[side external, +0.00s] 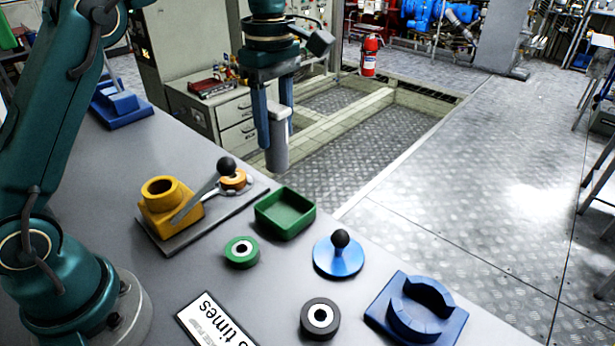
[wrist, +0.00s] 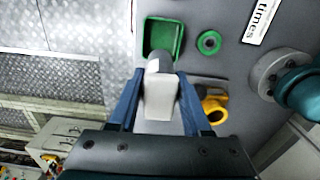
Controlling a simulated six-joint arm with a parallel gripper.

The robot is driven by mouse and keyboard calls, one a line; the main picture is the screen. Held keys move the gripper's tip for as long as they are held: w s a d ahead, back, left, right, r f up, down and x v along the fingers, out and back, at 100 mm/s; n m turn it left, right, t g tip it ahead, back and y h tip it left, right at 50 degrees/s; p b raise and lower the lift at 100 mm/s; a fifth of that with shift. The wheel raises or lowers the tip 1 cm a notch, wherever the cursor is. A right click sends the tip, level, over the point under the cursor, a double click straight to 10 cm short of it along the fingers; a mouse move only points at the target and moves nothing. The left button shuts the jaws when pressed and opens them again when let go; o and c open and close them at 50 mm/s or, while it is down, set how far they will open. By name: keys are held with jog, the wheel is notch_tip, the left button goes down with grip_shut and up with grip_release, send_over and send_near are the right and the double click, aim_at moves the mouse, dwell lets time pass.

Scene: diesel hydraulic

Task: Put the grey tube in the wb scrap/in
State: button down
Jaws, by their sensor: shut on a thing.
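My gripper (side external: 275,125) is shut on the grey tube (side external: 278,155), which hangs upright between its two blue fingers, above the far side of the bench. In the wrist view my gripper (wrist: 160,105) has the tube (wrist: 159,66) between its fingers; the tube shows a pale body and a darker grey end. A green open tray (side external: 286,208) sits on the bench below and nearer the camera, and looks empty. In the wrist view the tray (wrist: 164,28) lies just beyond the tube's end, partly covered by it. No label reading scrap/in is visible.
A yellow fixture (side external: 172,205) with a black-knobbed lever stands left of the tray. A green ring (side external: 241,252), blue knobbed disc (side external: 338,260), dark ring (side external: 319,318) and blue cradle (side external: 415,310) are nearby. A sign (side external: 215,325) lies in front. The bench edge drops to the floor behind.

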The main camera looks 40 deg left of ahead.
aim_at(283, 171)
jog(key=shift+s+d+f, duration=0.1)
jog(key=shift+d+f, duration=0.6)
notch_tip(283, 171, down, 9)
jog(key=shift+f, duration=0.15)
jog(key=shift+c, duration=1.8)
grip_release()
jog(key=shift+f, duration=0.15)
